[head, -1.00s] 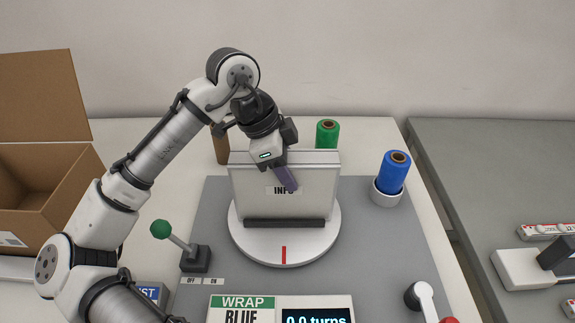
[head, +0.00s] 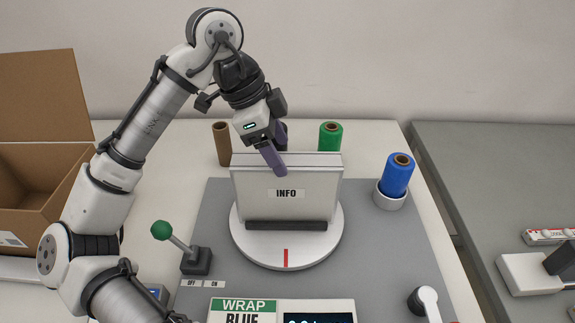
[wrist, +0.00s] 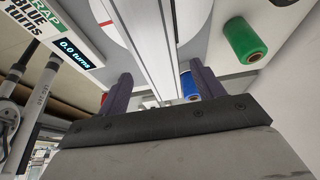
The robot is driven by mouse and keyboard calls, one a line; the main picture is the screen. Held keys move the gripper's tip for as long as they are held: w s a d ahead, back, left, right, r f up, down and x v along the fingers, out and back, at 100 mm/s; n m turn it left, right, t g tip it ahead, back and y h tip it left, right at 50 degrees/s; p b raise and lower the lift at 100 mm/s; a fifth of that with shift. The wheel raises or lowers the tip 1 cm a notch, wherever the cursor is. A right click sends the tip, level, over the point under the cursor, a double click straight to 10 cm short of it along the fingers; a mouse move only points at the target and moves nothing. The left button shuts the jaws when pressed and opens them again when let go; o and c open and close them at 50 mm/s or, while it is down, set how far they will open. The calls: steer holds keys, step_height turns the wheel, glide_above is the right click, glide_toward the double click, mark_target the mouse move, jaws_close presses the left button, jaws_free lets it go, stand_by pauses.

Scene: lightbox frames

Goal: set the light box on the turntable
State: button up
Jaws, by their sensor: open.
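The light box (head: 310,190), a pale upright panel with an INFO label and a dark base strip, stands on the white round turntable (head: 258,256). It looks upright and roughly centred there. My gripper (head: 279,152) is open at the box's top edge, left of its middle. One purple finger hangs in front of the panel and the other is behind it, mostly hidden. In the wrist view the box's long top edge (wrist: 147,45) runs between the open fingers. I cannot tell whether they touch it.
A blue roll (head: 398,174) sits in a white holder right of the turntable. A green roll (head: 330,136) and a brown tube (head: 222,144) stand behind. A green-knobbed lever (head: 162,230) is at left, a WRAP BLUE display (head: 243,306) in front, an open carton (head: 40,190) far left.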

steer(key=v, duration=0.6)
steer(key=shift+r, duration=0.15)
stand_by(1.1)
